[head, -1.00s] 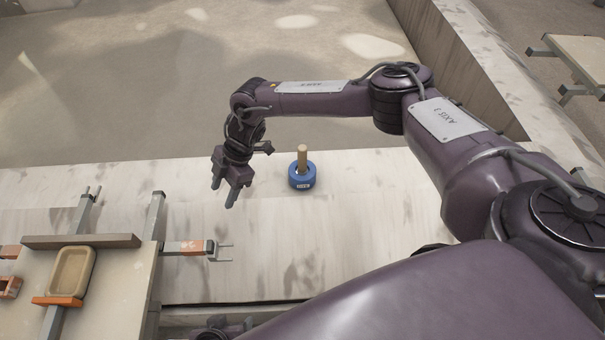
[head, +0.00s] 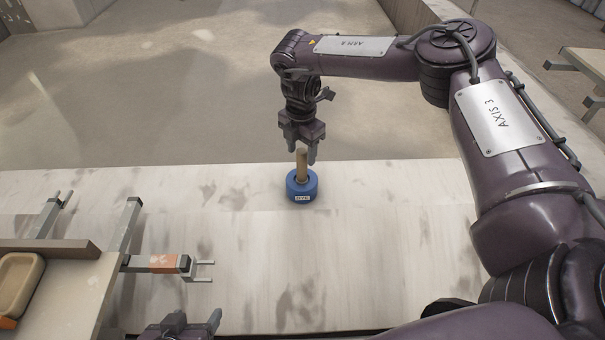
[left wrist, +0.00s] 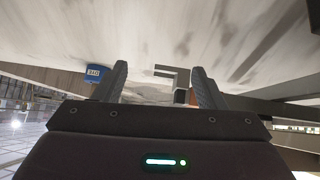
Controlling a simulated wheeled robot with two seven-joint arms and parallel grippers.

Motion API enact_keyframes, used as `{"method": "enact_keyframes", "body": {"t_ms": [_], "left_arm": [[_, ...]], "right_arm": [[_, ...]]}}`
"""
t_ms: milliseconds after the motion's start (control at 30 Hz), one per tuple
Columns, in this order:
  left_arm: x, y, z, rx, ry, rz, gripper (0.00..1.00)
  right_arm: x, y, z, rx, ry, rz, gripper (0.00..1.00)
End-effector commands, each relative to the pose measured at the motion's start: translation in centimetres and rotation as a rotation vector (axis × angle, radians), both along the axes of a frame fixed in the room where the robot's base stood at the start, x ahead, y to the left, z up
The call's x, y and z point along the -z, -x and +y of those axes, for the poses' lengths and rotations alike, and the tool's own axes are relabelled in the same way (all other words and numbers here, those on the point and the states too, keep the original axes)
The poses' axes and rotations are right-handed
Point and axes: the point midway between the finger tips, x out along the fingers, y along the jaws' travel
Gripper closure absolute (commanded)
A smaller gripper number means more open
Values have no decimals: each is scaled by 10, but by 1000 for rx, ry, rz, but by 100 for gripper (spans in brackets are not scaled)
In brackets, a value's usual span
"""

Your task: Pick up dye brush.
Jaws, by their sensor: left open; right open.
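The dye brush (head: 302,164) shows as an upright light-wood handle standing in a blue round holder (head: 302,189) with a white label. The holder sits on the pale bench; the brush's lower end is hidden inside it. My right gripper (head: 302,156) is open at the top of the handle, its fingers pointing down on either side of it in the picture; I cannot tell whether they surround it. My left gripper (head: 192,326) is low at the front edge of the head view, open and empty. In the left wrist view the holder (left wrist: 95,73) is left of the open fingers (left wrist: 161,76).
A carousel frame (head: 75,285) with metal arms and a tan tray (head: 17,283) stands at the left. One forked arm (head: 165,263) reaches over the bench (head: 385,220). The bench is clear around the holder and to its right.

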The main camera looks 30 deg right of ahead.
Motion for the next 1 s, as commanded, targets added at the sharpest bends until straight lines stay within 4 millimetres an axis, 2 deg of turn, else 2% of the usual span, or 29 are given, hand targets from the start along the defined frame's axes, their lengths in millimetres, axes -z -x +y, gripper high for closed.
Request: {"method": "enact_keyframes", "body": {"t_ms": [167, 267, 633, 800, 1000], "left_arm": [[-9, -10, -3, -5, 23, -56, 35], [-22, -23, -6, -12, 52, -130, 35], [-90, -66, -14, -37, 186, -459, 35], [-119, -76, -16, -46, 237, -583, 35], [-133, -80, -16, -48, 261, -640, 35]], "right_arm": [[6, -1, 0, 0, 0, 0, 48], [13, -1, -1, 0, 0, 1, 48], [38, -5, -5, 0, -1, 1, 48], [50, -5, -4, 0, -1, 0, 48], [54, -5, -5, 1, -1, 0, 48]]}}
